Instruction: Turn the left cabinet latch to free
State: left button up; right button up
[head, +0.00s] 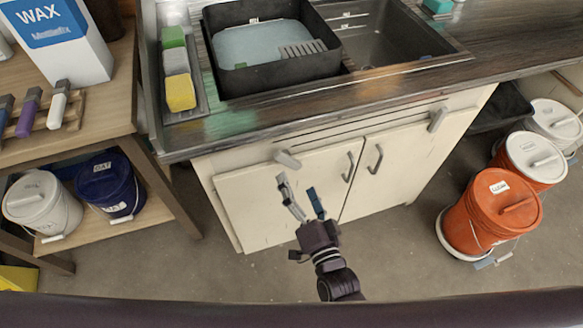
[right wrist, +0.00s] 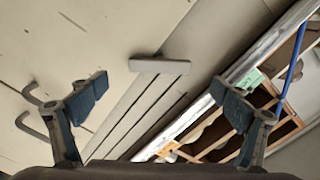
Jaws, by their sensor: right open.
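The left cabinet latch (head: 287,159) is a small pale bar at the top of the left cabinet door (head: 270,205), just under the counter. It lies slanted, its right end lower. My right gripper (head: 298,188) is in front of that door, below the latch, with its fingers apart and nothing between them. In the right wrist view a pale latch bar (right wrist: 160,65) lies ahead, between the open fingers (right wrist: 165,97) in the picture and apart from both. It appears to be the left latch. My left gripper is not in view.
A second latch (head: 437,119) is at the cabinet's upper right. Two curved door handles (head: 373,158) are at the middle. Orange buckets (head: 492,212) stand right; a white bucket (head: 40,203) and blue bucket (head: 108,185) sit on the left shelf. The counter edge (head: 320,118) overhangs the doors.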

aim_at(289, 164)
jog(key=x, duration=0.4)
jog(key=shift+w+a, duration=0.1)
jog(key=shift+w, duration=0.4)
jog(key=shift+w+a, duration=0.15)
jog(key=shift+w, duration=0.05)
jog(key=c, duration=1.2)
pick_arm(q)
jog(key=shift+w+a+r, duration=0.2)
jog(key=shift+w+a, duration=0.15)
pick_arm(e)
jog(key=shift+o, duration=0.2)
